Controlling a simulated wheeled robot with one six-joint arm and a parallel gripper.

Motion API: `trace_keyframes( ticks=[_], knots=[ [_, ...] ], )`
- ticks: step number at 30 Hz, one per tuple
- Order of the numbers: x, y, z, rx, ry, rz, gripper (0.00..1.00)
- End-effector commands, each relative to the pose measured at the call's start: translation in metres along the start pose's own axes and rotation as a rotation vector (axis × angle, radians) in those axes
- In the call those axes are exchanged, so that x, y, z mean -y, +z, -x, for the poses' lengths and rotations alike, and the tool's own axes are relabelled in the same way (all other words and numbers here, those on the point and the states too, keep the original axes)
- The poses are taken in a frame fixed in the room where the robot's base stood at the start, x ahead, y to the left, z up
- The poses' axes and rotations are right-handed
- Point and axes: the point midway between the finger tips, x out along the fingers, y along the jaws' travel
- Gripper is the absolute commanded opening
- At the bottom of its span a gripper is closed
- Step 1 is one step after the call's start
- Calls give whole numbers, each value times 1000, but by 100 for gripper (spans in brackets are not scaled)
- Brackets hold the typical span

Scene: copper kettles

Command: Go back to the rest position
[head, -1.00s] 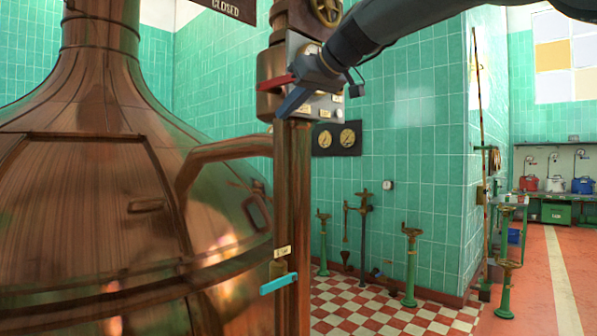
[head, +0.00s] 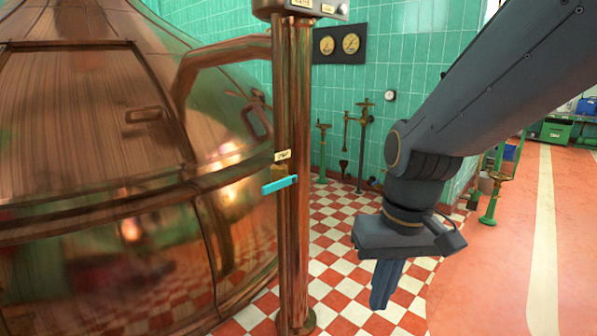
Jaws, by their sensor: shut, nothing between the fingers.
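My gripper (head: 382,288) is in the head view, right of centre, pointing down in front of the checkered floor. Its dark fingers are shut with nothing between them. It is apart from the copper post (head: 293,170) on its left. A cyan lever (head: 279,185) sticks out to the left from the post, below a small cream label (head: 283,155). The lower edge of a grey control box (head: 300,8) shows at the top of the post; the rest of it is out of frame.
A large copper kettle (head: 80,130) fills the left side. A pipe (head: 225,55) joins it towards the post. Gauges (head: 339,45) hang on the green tiled wall. A green valve stand (head: 491,200) stands right of my arm. The orange floor (head: 500,290) at the right is clear.

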Motion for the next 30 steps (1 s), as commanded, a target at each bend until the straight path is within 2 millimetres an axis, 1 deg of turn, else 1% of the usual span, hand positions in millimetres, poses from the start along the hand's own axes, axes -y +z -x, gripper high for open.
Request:
trace_keyframes(
  ticks=[1, 3, 4, 5, 6, 14, 21, 25, 30],
  knots=[
    [-4, 17, -9, 24, 12, -11, 0],
    [-7, 39, -20, 55, 28, -27, 0],
    [-9, 48, -24, 68, 35, -32, 0],
    [-10, 51, -21, 71, 38, -39, 0],
    [-12, 48, -14, 69, 39, -43, 0],
    [-25, 49, 10, 70, 51, -73, 0],
    [-40, 53, 37, 72, 65, -113, 0],
    [-46, 55, 44, 72, 70, -126, 0],
    [-47, 55, 46, 71, 73, -132, 0]
  ],
)
